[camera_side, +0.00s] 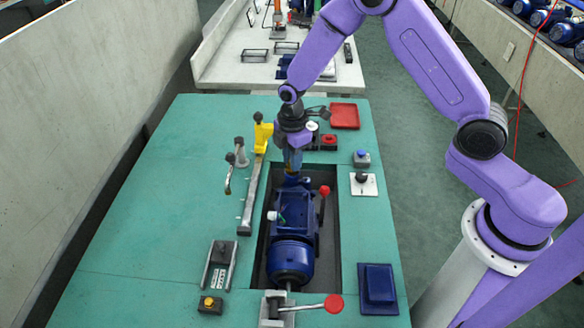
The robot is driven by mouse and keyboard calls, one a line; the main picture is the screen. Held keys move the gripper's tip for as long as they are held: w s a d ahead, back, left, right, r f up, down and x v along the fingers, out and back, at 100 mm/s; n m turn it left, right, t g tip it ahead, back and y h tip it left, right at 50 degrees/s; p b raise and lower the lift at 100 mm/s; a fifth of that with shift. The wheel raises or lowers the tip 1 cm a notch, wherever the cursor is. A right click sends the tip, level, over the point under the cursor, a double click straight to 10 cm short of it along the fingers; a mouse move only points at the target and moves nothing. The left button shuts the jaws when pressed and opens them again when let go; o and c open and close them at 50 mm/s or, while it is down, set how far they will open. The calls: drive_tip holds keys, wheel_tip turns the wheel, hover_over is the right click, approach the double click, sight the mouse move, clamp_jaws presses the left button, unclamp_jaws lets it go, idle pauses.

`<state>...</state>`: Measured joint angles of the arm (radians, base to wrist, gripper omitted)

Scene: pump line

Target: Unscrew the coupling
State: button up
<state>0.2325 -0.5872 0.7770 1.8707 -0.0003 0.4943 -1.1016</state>
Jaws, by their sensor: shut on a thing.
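A dark blue pump unit (294,236) lies in a dark recess in the green table, its long axis running away from the camera. My gripper (292,168) points down over the far end of the unit. Its jaws are shut on what appears to be the coupling there. The coupling is mostly hidden by the fingers, and its thread cannot be made out.
A red-knobbed lever (324,191) rises at the recess's right edge; a red-knobbed clamp (333,303) stands at its near end. A yellow clamp (262,134) on a rail is close left of my gripper. A red tray (345,115) lies behind right.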

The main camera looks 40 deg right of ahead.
drive_tip(key=shift+n, duration=0.4)
drive_tip(key=n, duration=0.4)
drive_tip(key=shift+n, duration=1.3)
drive_tip(key=n, duration=0.7)
drive_tip(key=shift+n, duration=0.8)
drive_tip(key=n, duration=0.5)
